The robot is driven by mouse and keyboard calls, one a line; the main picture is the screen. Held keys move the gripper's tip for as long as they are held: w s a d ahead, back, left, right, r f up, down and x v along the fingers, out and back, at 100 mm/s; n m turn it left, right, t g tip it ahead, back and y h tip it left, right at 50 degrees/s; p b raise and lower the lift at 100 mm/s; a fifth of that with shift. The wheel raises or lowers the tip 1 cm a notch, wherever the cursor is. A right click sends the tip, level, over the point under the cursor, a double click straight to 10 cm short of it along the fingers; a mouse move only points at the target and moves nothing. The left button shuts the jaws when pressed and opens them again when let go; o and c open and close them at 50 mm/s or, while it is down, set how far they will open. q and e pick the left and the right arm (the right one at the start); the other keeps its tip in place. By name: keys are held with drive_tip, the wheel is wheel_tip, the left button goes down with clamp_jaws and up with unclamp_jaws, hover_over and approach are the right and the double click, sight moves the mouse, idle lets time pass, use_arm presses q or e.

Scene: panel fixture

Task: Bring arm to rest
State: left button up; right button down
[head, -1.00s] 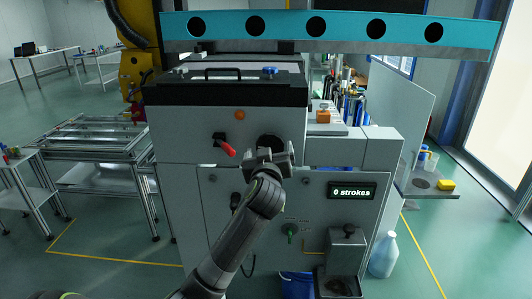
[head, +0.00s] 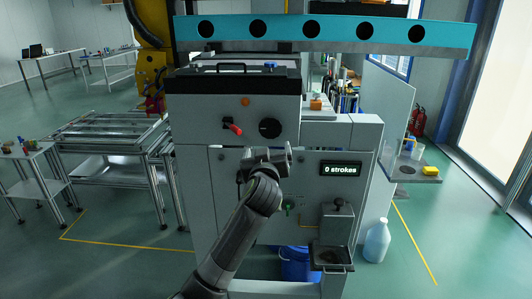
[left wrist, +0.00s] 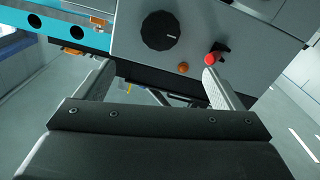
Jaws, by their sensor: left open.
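My left gripper (head: 268,158) is in front of the grey panel fixture (head: 195,190), below the black round knob (head: 269,128). In the left wrist view, its two fingers (left wrist: 157,85) stand wide apart with nothing between them. The knob also shows there (left wrist: 160,30), beyond the fingers and apart from them. A red-tipped lever (head: 233,128) sits left of the knob on the panel; it shows near the right finger in the left wrist view (left wrist: 213,57). I cannot tell the gap there. My right gripper does not show.
A display reading "0 strokes" (head: 341,169) is on the right of the panel. A blue bucket (head: 299,264) and a pale blue jug (head: 376,240) stand on the floor. A teal beam (head: 330,30) crosses above.

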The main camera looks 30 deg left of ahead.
drive_tip(key=shift+w+a, duration=0.35)
drive_tip(key=shift+a, duration=0.2)
use_arm(q)
drive_tip(key=s+a+f+m+g+h, duration=0.1)
drive_tip(key=s+f+m+g+h, duration=0.15)
drive_tip(key=f, duration=1.45)
drive_tip(key=s+f+m+g+h, duration=0.1)
drive_tip(key=s+f+m+g, duration=0.15)
drive_tip(key=f, duration=1.55)
drive_tip(key=s+d+f+m+g+h, duration=0.1)
drive_tip(key=s+f+g, duration=0.1)
drive_tip(key=s+f, duration=0.65)
drive_tip(key=s+f+g+h, duration=0.1)
drive_tip(key=s+f+g, duration=0.1)
drive_tip(key=s+f, duration=0.65)
drive_tip(key=s+d+f+g, duration=0.1)
drive_tip(key=s+f+g, duration=0.1)
drive_tip(key=s+f, duration=0.4)
drive_tip(key=s+d+f+m+g+h, duration=0.1)
drive_tip(key=s+f, duration=0.6)
drive_tip(key=s, duration=1)
drive_tip(key=s+d+f+g, duration=0.2)
drive_tip(key=s+f, duration=0.4)
drive_tip(key=s, duration=0.6)
drive_tip(key=shift+s+d+f+g+h, duration=0.2)
drive_tip(key=shift+d+g+h, duration=0.2)
drive_tip(key=shift+d, duration=0.3)
use_arm(e)
drive_tip(key=shift+s+d, duration=0.25)
drive_tip(key=shift+d, duration=0.05)
